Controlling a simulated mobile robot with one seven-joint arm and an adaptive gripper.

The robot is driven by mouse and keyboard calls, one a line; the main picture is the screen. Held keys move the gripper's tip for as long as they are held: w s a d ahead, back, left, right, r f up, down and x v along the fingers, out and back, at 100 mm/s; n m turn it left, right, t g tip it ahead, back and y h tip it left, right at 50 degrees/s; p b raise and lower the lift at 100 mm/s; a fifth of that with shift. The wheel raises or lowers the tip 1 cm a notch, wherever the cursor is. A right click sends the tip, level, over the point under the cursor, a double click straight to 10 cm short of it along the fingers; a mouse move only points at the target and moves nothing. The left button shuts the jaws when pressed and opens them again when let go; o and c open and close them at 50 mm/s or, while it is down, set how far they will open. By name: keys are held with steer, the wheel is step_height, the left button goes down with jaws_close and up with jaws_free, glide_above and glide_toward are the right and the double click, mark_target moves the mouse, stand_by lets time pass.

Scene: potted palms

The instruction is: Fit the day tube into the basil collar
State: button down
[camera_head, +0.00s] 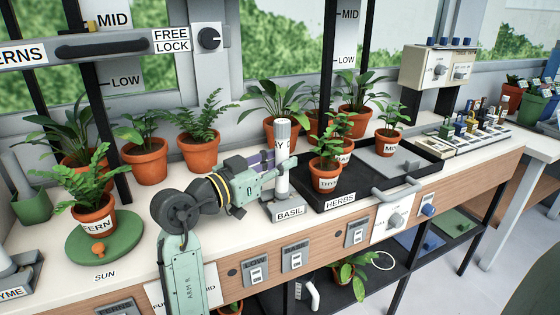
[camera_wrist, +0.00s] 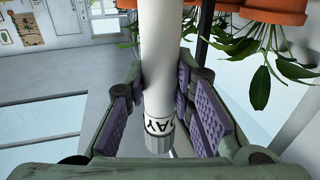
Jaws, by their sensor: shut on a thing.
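My gripper (camera_head: 276,164) reaches in from the left and is shut around the tube's middle. In the wrist view the tube (camera_wrist: 157,55) is between the purple finger pads, with its DAY label and grey end at the bottom of the picture. The tube's lower end meets the collar in the head view; how deep it sits I cannot tell.
A black HERBS tray (camera_head: 340,198) with potted herbs is close on the collar's right. Potted plants stand behind, including a fern (camera_head: 204,125). A green disc (camera_head: 104,240) with a FERN pot is at the left. Switches line the bench front.

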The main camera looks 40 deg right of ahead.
steer(key=shift+f, duration=0.4)
steer(key=c, duration=1.3)
jaws_free()
steer(key=a, duration=1.2)
steer(key=shift+s, duration=0.25)
steer(key=shift+f, duration=0.1)
